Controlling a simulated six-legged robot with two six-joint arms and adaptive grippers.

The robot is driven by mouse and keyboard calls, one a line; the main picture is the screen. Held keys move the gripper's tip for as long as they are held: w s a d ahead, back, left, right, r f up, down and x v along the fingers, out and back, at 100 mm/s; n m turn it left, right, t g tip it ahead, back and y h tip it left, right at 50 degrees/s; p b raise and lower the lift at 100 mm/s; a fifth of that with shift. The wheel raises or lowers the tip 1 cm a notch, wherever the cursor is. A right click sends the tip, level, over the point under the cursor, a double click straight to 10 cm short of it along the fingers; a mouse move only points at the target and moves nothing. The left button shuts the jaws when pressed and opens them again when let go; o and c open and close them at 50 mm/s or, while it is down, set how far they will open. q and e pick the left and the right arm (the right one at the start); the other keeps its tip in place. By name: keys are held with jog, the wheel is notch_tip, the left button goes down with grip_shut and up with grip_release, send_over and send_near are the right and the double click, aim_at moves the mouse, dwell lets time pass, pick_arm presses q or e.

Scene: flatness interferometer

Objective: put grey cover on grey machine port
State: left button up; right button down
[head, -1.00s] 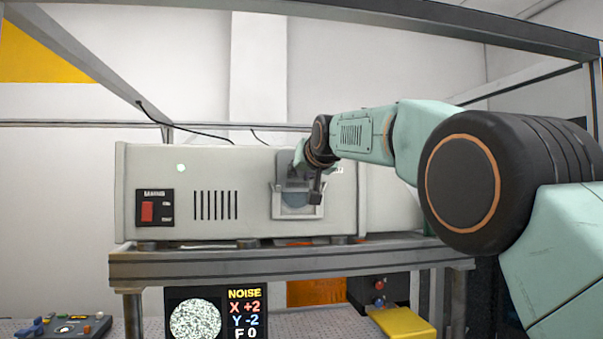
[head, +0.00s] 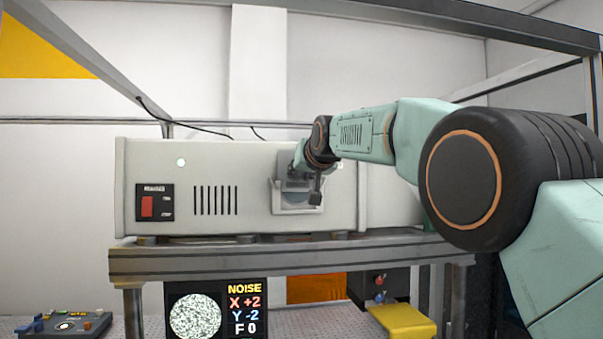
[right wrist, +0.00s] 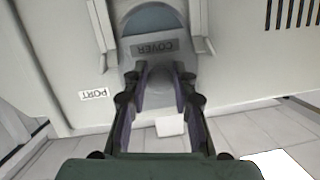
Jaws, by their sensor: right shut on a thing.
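The grey machine (head: 240,160) stands on a metal shelf. Its port (head: 298,189) shows as a bluish round inside a pale bracket (head: 297,210) on the front face. My right gripper (head: 308,190) is in front of the bracket and hides part of it. In the right wrist view my right gripper (right wrist: 160,92) is shut on the grey cover (right wrist: 128,52), which carries an upside-down COVER label. The cover sits between the bracket's side rails and overlaps part of the round port (right wrist: 155,20). I cannot tell whether it is fully seated. My left gripper is not in view.
A PORT label (right wrist: 94,94) is on the machine face. The metal shelf (head: 200,263) runs under the machine. Below it are a noise screen (head: 215,310), a yellow block (head: 402,321) and a control box (head: 65,324). A frame bar (head: 440,15) crosses overhead.

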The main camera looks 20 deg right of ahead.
jog(key=shift+f+b, duration=1.4)
jog(key=shift+f, duration=0.7)
dwell(1.4)
jog(key=c, duration=1)
grip_release()
jog(key=shift+s, duration=0.15)
jog(key=v, duration=1.2)
jog(key=shift+s+f, duration=0.1)
